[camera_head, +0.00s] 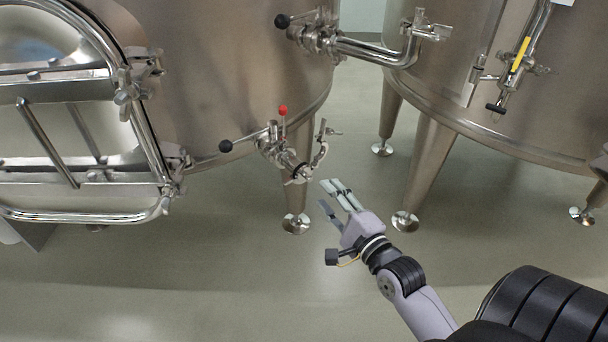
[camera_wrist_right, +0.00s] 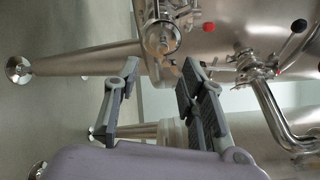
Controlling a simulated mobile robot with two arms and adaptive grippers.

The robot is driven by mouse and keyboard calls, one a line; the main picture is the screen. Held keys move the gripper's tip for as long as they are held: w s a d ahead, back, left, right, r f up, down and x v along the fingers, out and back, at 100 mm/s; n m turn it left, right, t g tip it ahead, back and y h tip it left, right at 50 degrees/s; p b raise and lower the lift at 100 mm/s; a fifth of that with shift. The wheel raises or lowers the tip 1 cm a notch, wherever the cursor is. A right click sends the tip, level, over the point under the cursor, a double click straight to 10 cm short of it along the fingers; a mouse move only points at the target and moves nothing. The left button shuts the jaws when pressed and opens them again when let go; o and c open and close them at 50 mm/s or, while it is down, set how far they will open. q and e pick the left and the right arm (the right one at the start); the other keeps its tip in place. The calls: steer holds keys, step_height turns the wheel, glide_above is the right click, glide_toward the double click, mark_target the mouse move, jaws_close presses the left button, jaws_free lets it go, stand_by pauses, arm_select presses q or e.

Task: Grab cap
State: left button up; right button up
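The cap appears to be the round steel end piece (camera_head: 301,173) on the outlet valve low on the left vat. In the right wrist view this round steel cap (camera_wrist_right: 162,38) is at the top, just beyond my fingertips. My right gripper (camera_head: 331,193) is open and empty, to the lower right of the cap in the head view. In the right wrist view its two fingers (camera_wrist_right: 160,72) are spread apart, with the cap ahead of the gap. I cannot tell whether a fingertip touches the valve clamp. My left gripper is not in view.
The valve has a red knob (camera_head: 283,110) and a black-knobbed lever (camera_head: 226,146). A steel pipe (camera_head: 375,50) runs above. Vat legs (camera_head: 297,190) stand behind. An open hatch door (camera_head: 75,130) is at the left. The floor in front is clear.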

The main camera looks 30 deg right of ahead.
mark_target(310, 180)
steer(key=shift+w+a+r+b, duration=0.1)
steer(key=shift+w+a+b, duration=0.05)
steer(key=shift+w, duration=0.75)
steer(key=shift+w+a+r+b, duration=0.1)
steer(key=shift+w+a+b, duration=0.1)
steer(key=shift+w, duration=0.75)
steer(key=shift+w+a+r+b, duration=0.1)
steer(key=shift+w+b, duration=0.05)
steer(key=shift+w, duration=0.75)
steer(key=shift+c, duration=0.3)
jaws_close()
